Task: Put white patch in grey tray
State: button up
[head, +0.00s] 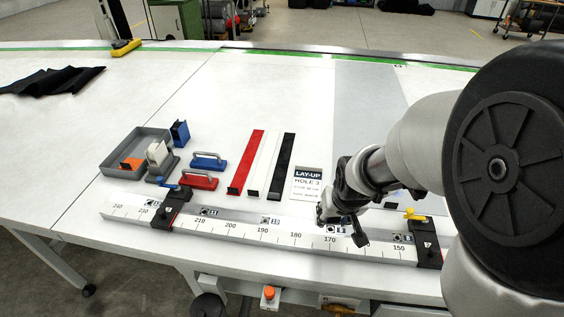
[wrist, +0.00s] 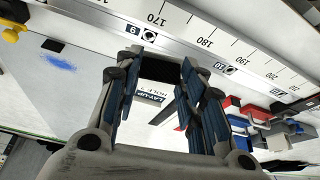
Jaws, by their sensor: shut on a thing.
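A long white strip (head: 263,164), which looks like the white patch, lies on the table between a red strip (head: 247,160) and a black strip (head: 279,164). A small dark block sits at its near end. The grey tray (head: 112,165) stands at the left with an orange piece (head: 132,163) inside. My gripper (head: 345,228) is over the ruler rail, right of the strips and far from the tray. In the wrist view its blue-padded fingers are shut on a black block (wrist: 160,69). I cannot tell what else belongs to this block.
The ruler rail (head: 280,232) with black clamps runs along the table's front edge. A label card (head: 307,183) lies behind my gripper. Red (head: 199,181) and blue (head: 208,162) handled tools and a grey holder (head: 160,160) stand between strips and tray. The table behind is mostly clear.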

aim_at(147, 146)
jog(key=i+j+z, duration=0.1)
jog(key=j, duration=0.95)
jog(key=i+j+z, duration=0.1)
jog(key=i+j, duration=0.15)
jog(key=j, duration=0.85)
jog(key=i+j+z, duration=0.1)
jog(key=j, duration=2.05)
jog(key=i+z, duration=0.05)
jog(key=i, duration=0.05)
